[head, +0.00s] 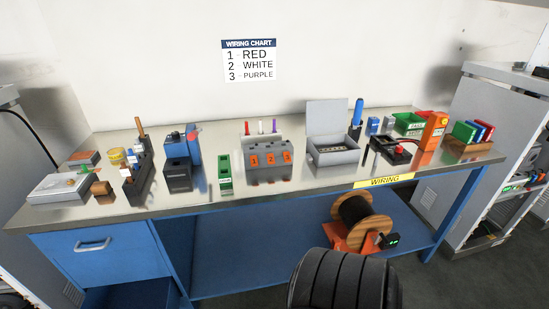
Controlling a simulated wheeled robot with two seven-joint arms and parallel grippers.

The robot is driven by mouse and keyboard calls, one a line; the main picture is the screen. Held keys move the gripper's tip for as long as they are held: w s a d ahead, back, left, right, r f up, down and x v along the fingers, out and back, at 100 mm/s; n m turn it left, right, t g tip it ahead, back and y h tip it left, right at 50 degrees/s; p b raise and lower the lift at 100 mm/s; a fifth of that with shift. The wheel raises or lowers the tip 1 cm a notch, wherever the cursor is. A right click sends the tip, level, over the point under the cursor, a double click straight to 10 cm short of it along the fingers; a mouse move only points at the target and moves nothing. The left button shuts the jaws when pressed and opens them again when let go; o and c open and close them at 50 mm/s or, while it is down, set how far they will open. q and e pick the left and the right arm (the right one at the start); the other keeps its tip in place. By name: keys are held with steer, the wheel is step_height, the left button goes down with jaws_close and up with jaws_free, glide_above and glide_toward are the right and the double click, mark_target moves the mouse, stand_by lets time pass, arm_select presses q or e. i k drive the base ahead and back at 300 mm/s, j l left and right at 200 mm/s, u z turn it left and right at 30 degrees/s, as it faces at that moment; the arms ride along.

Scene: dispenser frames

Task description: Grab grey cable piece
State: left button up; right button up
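I cannot make out a separate grey cable piece for sure in the head view. A grey block with orange labels 1, 2 and 3 (268,148) stands at the middle of the bench, with red, white and purple pieces upright behind it. A reel with dark cable (352,222) stands on the lower shelf. An open grey box (333,157) with its lid up is right of the block; what lies in it is too small to tell. Neither of my grippers is in view.
The metal bench top (215,204) has a clear strip along its front edge. Green bins (408,121) are at the back right. A grey cabinet (495,130) stands at right.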

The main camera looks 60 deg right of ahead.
mark_target(377, 156)
steer(key=l+z, duration=0.1)
steer(key=z, duration=0.35)
steer(key=l+z, duration=0.1)
steer(key=z, duration=0.35)
steer(key=l+z, duration=0.1)
steer(key=z, duration=0.35)
steer(key=l+z, duration=0.1)
steer(key=z, duration=0.4)
steer(key=l+z, duration=0.15)
steer(key=z, duration=0.75)
steer(key=i+l, duration=0.15)
steer(key=l, duration=0.2)
steer(key=i+l+u, duration=0.1)
steer(key=l, duration=0.25)
steer(key=i+l, duration=0.15)
steer(key=l, duration=0.25)
steer(key=i+l+u, duration=0.1)
steer(key=l, duration=0.25)
steer(key=i+l, duration=0.15)
steer(key=l, duration=0.25)
steer(key=u, duration=0.05)
